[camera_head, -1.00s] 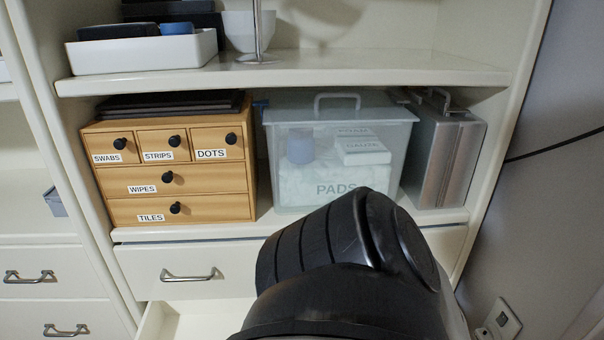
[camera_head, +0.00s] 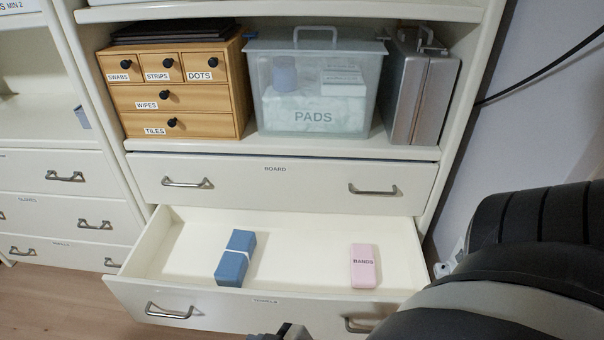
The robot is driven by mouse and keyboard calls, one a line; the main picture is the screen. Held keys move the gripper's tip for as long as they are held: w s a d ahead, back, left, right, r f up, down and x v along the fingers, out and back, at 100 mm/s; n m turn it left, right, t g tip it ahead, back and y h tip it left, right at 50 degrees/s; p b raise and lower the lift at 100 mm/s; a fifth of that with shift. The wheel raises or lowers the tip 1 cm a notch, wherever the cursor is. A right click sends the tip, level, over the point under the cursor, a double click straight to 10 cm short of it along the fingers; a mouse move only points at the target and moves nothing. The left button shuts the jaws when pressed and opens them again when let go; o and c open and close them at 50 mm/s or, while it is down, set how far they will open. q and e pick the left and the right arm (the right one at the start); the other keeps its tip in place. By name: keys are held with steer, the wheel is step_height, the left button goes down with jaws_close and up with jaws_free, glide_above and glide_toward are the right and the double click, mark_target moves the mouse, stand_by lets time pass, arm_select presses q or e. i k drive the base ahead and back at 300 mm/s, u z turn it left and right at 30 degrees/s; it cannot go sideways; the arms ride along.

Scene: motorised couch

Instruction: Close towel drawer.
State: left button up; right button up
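The towel drawer (camera_head: 230,306) is pulled well out below the closed drawer marked BOARD. Its front has a small, hard-to-read label and two metal handles, one at the left (camera_head: 168,311) and one at the right (camera_head: 362,325), partly hidden by my arm. Inside lie a blue bundle with a white band (camera_head: 233,262) and a pink box marked BANDS (camera_head: 364,266). My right arm, large and black, fills the lower right. A small dark gripper-like part shows at the bottom edge in front of the drawer; its fingers are not clear. My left gripper is not seen.
The closed BOARD drawer (camera_head: 275,186) is directly above. On the shelf stand a wooden drawer box (camera_head: 205,102), a clear PADS bin (camera_head: 312,117) and a silver case (camera_head: 420,92). Closed drawers stand at the left. A wall and cable are at the right.

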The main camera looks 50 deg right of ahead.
mark_target(298, 272)
steer(key=z, duration=1.95)
steer(key=k, duration=0.2)
steer(key=u, duration=1.05)
steer(key=i, duration=0.35)
steer(key=z, duration=0.2)
